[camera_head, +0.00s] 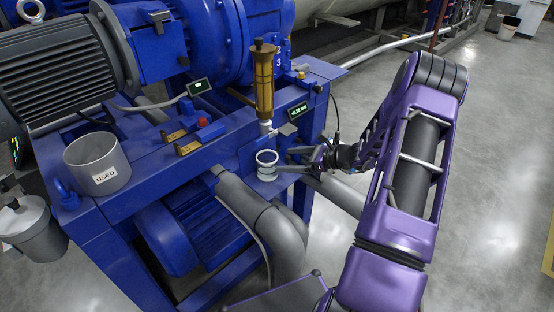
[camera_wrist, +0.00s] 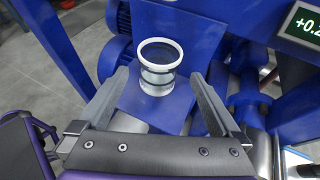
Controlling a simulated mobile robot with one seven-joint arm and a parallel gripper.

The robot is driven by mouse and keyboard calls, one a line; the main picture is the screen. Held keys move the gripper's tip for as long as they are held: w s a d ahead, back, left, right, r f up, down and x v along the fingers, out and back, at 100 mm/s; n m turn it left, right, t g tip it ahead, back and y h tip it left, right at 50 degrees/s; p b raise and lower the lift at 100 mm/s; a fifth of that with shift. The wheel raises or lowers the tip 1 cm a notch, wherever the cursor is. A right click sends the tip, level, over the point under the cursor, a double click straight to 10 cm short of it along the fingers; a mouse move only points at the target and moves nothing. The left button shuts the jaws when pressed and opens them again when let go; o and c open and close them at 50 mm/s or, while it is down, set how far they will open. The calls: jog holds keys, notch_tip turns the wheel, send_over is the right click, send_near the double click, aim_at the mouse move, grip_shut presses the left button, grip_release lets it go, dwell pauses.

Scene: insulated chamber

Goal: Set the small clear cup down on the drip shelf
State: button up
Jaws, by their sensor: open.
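The small clear cup (camera_head: 267,166) has a white rim and stands upright below the brass-coloured sight glass. In the wrist view the cup (camera_wrist: 160,72) shows a dark inside and clear lower wall, and it appears to rest on the flat blue drip shelf (camera_wrist: 145,112). My gripper (camera_head: 301,160) is open just to the right of the cup in the head view. In the wrist view my gripper (camera_wrist: 159,80) has one finger on each side of the cup, with a visible gap on both sides. The jaws hold nothing.
The sight glass (camera_head: 264,82) and its valve hang above the cup. A small display (camera_head: 298,109) is close by on the blue frame. A grey bin labelled USED (camera_head: 97,164) stands at the left. A thick grey pipe (camera_head: 265,222) runs below.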

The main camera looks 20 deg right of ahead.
jog(key=v, duration=0.5)
jog(key=shift+s+d+r, duration=0.15)
jog(key=shift+s+d, duration=0.05)
jog(key=shift+s, duration=0.05)
